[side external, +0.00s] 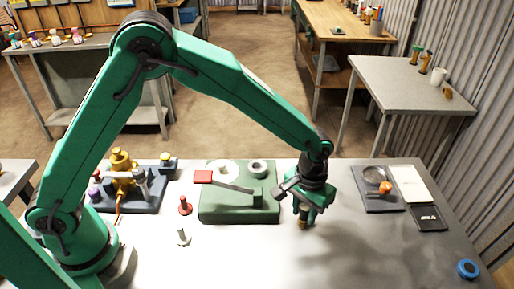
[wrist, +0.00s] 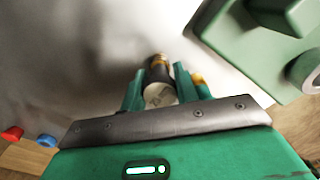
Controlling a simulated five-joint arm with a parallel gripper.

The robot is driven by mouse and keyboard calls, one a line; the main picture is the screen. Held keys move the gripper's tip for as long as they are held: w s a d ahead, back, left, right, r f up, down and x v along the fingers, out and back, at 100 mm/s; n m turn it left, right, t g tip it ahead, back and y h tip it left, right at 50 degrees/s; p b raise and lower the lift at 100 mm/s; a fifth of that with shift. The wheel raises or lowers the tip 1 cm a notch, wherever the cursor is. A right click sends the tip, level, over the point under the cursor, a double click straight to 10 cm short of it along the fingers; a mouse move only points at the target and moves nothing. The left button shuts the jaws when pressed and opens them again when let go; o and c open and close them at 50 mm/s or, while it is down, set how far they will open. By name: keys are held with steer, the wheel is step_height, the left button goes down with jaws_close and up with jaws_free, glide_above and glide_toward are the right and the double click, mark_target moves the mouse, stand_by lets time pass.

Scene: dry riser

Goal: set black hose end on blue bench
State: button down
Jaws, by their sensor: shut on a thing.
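My gripper (side external: 304,208) points down over the grey table, just right of the green block. It is shut on a short dark cylinder with a brass-coloured band, which I take to be the black hose end (wrist: 158,72). In the wrist view the cylinder sits between my two green fingers, its pale round end toward the camera. In the side view only its brass-coloured tip (side external: 303,224) shows below the fingers; whether it touches the table I cannot tell. I cannot make out a plainly blue bench; the work table (side external: 330,262) looks grey.
The green block (side external: 238,212) with a red-ended lever stands left of my gripper. A dark base with brass fittings (side external: 125,178) is farther left. Red (side external: 185,206) and pale pegs (side external: 183,237) stand in front. A dark tray (side external: 381,201) is right; a blue ring (side external: 468,268) lies front right.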

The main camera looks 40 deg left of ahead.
steer(key=shift+f, duration=0.15)
steer(key=c, duration=1.1)
jaws_free()
steer(key=shift+o, duration=0.2)
step_height(320, 180, up, 12)
steer(key=shift+r, duration=0.2)
